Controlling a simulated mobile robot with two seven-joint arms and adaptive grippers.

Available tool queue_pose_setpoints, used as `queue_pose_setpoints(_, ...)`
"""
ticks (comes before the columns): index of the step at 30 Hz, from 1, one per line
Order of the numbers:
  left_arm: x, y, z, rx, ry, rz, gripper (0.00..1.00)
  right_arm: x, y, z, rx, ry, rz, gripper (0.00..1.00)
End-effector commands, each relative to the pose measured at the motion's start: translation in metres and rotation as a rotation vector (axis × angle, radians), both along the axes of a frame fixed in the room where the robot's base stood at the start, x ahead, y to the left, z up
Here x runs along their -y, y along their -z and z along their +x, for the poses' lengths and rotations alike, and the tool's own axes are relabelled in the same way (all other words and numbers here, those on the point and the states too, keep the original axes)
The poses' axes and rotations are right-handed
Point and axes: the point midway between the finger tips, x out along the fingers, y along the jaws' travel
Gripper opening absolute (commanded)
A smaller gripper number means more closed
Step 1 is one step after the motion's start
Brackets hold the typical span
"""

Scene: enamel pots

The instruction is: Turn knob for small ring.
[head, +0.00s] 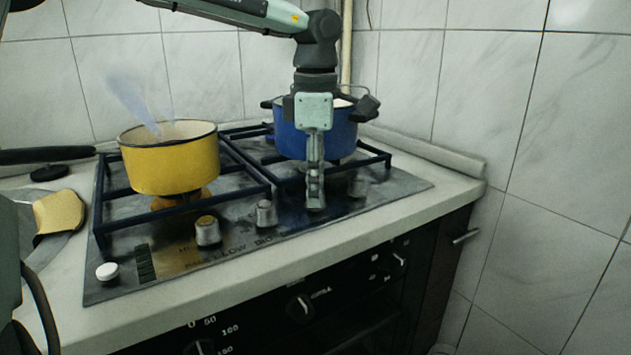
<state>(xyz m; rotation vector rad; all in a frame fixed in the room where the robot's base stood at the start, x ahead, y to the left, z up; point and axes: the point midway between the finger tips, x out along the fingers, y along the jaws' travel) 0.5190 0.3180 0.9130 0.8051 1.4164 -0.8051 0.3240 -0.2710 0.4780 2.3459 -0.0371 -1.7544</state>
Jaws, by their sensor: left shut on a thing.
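The cooktop (240,236) has a row of metal knobs along its front edge. My left gripper (315,188) reaches down in front of the blue pot and is shut on the third knob from the left (316,204); the fingers partly hide it. Which burner is the small ring cannot be read from the markings. My right gripper is not in view.
A yellow pot (172,165) with bluish vapour stands on the left grate, with an orange glow beneath. The blue pot (300,142) stands on the back right grate, close behind my left gripper. A white button (107,271) is at the front left. Oven knobs (300,307) sit below the counter.

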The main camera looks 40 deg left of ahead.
Motion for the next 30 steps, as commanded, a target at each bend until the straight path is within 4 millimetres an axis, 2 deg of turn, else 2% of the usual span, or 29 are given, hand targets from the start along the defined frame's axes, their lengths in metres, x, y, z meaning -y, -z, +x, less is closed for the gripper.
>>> queue_pose_setpoints(9, -0.0002, 0.0000, 0.0000, -0.001, 0.130, 0.000, 0.00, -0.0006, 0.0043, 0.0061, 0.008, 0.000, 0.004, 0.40)
queue_pose_setpoints(26, -0.0002, 0.0002, 0.0000, -0.001, 0.161, 0.001, 0.00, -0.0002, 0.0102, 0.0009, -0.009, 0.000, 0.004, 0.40)
queue_pose_setpoints(27, -0.0002, 0.0002, 0.0000, -0.001, 0.161, 0.001, 0.31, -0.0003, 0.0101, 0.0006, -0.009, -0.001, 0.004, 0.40)
queue_pose_setpoints(30, -0.0002, 0.0001, -0.0001, -0.001, 0.161, 0.001, 0.43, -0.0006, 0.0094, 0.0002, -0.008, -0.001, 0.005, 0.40)
